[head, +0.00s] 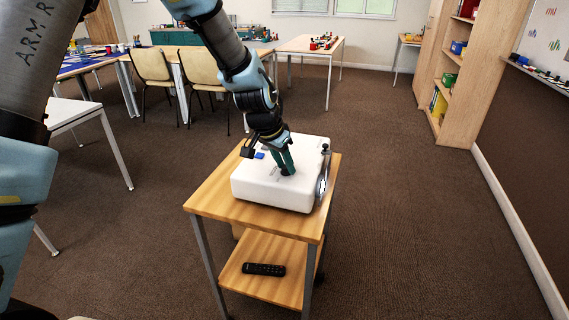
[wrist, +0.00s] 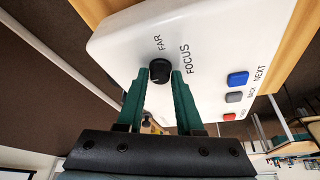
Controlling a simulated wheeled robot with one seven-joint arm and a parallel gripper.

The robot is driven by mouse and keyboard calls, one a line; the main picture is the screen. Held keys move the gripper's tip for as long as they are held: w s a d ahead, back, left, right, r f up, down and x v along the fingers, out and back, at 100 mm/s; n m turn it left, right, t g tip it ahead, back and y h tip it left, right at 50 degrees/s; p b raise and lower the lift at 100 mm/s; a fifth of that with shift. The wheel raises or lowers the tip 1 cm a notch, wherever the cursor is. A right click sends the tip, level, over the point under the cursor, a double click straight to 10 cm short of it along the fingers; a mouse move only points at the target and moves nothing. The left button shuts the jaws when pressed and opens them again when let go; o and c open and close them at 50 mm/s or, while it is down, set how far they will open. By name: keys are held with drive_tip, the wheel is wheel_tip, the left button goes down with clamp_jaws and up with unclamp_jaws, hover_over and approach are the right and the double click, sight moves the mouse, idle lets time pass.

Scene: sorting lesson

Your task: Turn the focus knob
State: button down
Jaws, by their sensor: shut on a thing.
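The focus knob (wrist: 160,70) is a small round black knob on the top of a white projector-like box (head: 258,192). The words FOCUS and FAR are printed beside it in the wrist view. My gripper (wrist: 159,84) has green fingers, one on each side of the knob, and is shut on it. In the head view my gripper (head: 286,170) reaches down onto the box top, and its fingers hide the knob there. The box stands on a small wooden cart (head: 206,199).
Blue (wrist: 238,79), grey (wrist: 234,97) and red (wrist: 229,117) buttons sit beside the knob. A black remote (head: 263,269) lies on the cart's lower shelf. Chairs (head: 153,66) and tables stand behind, shelves (head: 449,80) at right. Carpet right of the cart is clear.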

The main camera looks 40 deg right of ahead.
drive_tip(key=shift+s+n, duration=0.15)
drive_tip(key=shift+n, duration=0.35)
drive_tip(key=shift+n+t+y+b, duration=0.3)
drive_tip(key=shift+n+t, duration=0.3)
drive_tip(key=shift+n, duration=0.4)
drive_tip(key=c, duration=0.6)
unclamp_jaws()
drive_tip(key=shift+o, duration=0.2)
drive_tip(key=b+v, duration=0.2)
drive_tip(key=v, duration=0.8)
drive_tip(key=shift+a+r, duration=0.25)
drive_tip(key=shift+r, duration=0.1)
